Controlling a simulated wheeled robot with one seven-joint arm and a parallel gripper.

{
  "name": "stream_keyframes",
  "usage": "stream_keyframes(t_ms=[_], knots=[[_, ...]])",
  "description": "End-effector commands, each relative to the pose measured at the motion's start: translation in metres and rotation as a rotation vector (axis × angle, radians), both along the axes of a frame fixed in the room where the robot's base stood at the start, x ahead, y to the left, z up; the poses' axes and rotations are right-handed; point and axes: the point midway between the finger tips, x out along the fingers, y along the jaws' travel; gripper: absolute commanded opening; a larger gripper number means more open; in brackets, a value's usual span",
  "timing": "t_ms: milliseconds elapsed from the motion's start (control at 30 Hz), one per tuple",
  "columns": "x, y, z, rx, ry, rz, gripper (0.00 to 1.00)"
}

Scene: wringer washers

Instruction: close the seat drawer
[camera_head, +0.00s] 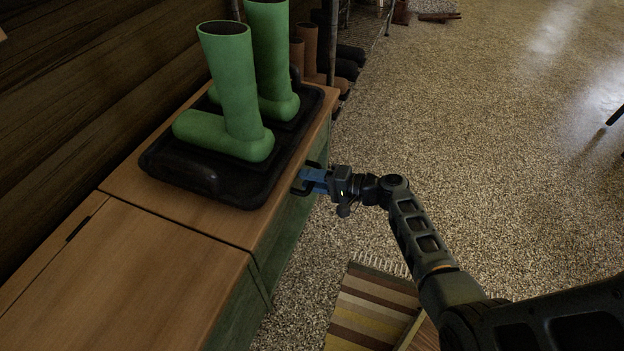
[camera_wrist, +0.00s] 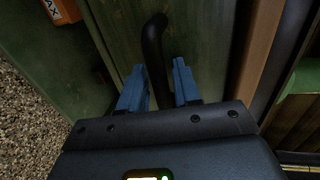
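The seat drawer has a green wooden front (camera_wrist: 117,35), seen close in the wrist view. In the head view the bench's green front (camera_head: 287,228) is seen steeply from above, so I cannot tell how far the drawer stands out. A dark curved handle (camera_wrist: 154,45) is fixed to the front. My gripper (camera_head: 306,179) is at the bench's right side. In the wrist view the two blue fingers of my gripper (camera_wrist: 157,85) lie on either side of the handle. I cannot tell whether they press on it.
Green boots (camera_head: 232,95) stand on a black tray (camera_head: 190,177) on the wooden bench top (camera_head: 165,250). A striped rug (camera_head: 370,310) lies on the speckled floor below. More boots (camera_head: 310,55) stand beyond the bench. The floor to the right is mostly clear. An orange label (camera_wrist: 62,10) shows at upper left.

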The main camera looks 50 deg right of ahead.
Motion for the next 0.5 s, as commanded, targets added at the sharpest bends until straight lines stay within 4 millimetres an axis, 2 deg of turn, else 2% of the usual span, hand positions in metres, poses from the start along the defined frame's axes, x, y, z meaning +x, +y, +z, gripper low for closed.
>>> stream_keyframes(t_ms=[267, 367, 500], knots=[[0.000, -0.001, 0.004, 0.000, -0.006, 0.003, 0.39], [-0.008, -0.004, 0.007, 0.001, -0.005, 0.000, 0.39], [-0.029, -0.011, 0.011, 0.001, -0.003, -0.001, 0.39]])
